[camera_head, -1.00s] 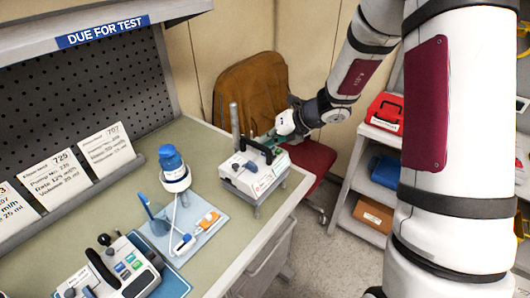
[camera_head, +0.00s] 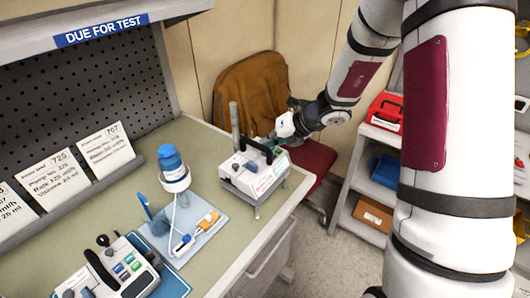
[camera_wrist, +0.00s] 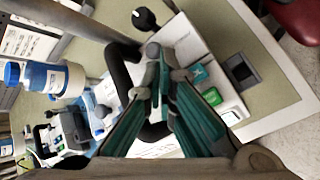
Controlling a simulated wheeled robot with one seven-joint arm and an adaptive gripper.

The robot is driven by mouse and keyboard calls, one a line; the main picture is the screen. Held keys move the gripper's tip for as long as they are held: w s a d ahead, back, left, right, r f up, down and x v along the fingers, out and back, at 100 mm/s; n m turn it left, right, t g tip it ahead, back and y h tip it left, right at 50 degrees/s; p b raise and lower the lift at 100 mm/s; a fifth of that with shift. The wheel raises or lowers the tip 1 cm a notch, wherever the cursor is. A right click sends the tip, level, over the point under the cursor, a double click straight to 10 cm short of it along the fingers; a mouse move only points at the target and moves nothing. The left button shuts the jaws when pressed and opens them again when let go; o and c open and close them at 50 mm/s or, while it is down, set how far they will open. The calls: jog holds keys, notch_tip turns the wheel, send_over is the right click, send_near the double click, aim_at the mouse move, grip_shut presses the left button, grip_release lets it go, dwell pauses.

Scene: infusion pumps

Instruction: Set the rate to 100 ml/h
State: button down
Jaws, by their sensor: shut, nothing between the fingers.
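A white and grey infusion pump (camera_head: 250,176) with a black carry handle (camera_head: 259,149) stands on the far end of the bench, by a grey post. My gripper (camera_head: 272,140) is at the pump's far side, by the handle. In the wrist view my gripper (camera_wrist: 164,72) has its green fingers together and empty, over the pump (camera_wrist: 187,38). A grey knob lies close by the fingertips; contact cannot be told. The rate reading is not legible.
A second pump (camera_head: 108,270) stands at the near left. A blue-capped bottle (camera_head: 173,165) and a tray (camera_head: 209,243) with tubing lie between the pumps. Cards (camera_head: 105,147) lean at the back. A chair (camera_head: 250,95) and shelves (camera_head: 352,222) stand beyond the bench.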

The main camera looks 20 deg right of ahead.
jog(key=shift+f, duration=0.45)
dwell(0.6)
dwell(0.4)
jog(key=shift+r+p, duration=0.4)
jog(key=shift+r, duration=0.5)
jog(key=shift+r+p, duration=1.3)
jog(key=shift+r, duration=1.2)
